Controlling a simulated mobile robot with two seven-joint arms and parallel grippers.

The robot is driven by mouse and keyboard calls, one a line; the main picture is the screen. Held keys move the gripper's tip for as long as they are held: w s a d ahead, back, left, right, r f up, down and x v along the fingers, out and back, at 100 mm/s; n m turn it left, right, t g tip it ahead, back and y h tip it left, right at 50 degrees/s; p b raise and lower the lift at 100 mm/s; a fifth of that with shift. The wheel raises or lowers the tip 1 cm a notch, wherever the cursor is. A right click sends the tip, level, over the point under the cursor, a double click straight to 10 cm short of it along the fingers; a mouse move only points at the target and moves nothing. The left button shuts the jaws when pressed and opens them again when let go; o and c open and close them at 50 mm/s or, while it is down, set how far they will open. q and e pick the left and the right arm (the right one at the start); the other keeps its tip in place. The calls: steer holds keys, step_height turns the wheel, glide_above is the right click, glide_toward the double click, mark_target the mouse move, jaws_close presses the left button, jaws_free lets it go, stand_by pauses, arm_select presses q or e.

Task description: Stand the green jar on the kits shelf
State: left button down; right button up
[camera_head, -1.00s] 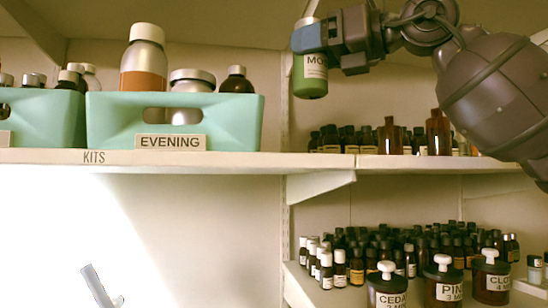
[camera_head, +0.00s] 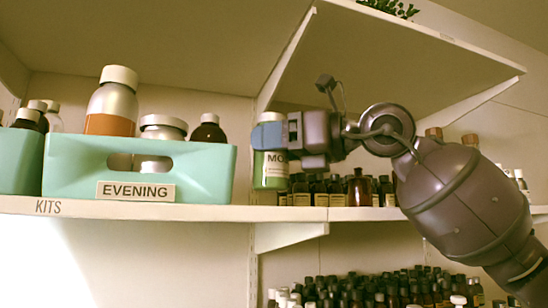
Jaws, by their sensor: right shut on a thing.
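The green jar (camera_head: 270,170) has a white label with partly hidden lettering. My right gripper (camera_head: 268,136) is shut on its upper part and holds it upright. The jar appears just right of the teal EVENING crate, in front of the upright between the shelf bays; its distance from the shelf edge is hard to tell. The kits shelf (camera_head: 115,210) runs along the left with KITS printed on its front edge. My left gripper is not in view.
The teal EVENING crate (camera_head: 75,180) holds several bottles and stands near the shelf's right end. Another teal crate (camera_head: 20,160) is at far left. Small dark bottles (camera_head: 320,188) stand on the right bay's shelf. A higher board (camera_head: 420,60) overhangs the right bay.

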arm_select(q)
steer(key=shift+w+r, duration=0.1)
arm_select(e)
step_height(320, 180, down, 2)
steer(key=shift+w+d+f, duration=0.1)
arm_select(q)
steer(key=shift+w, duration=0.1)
arm_select(e)
steer(key=shift+f, duration=0.1)
steer(key=o, duration=1)
steer(key=shift+o, duration=0.2)
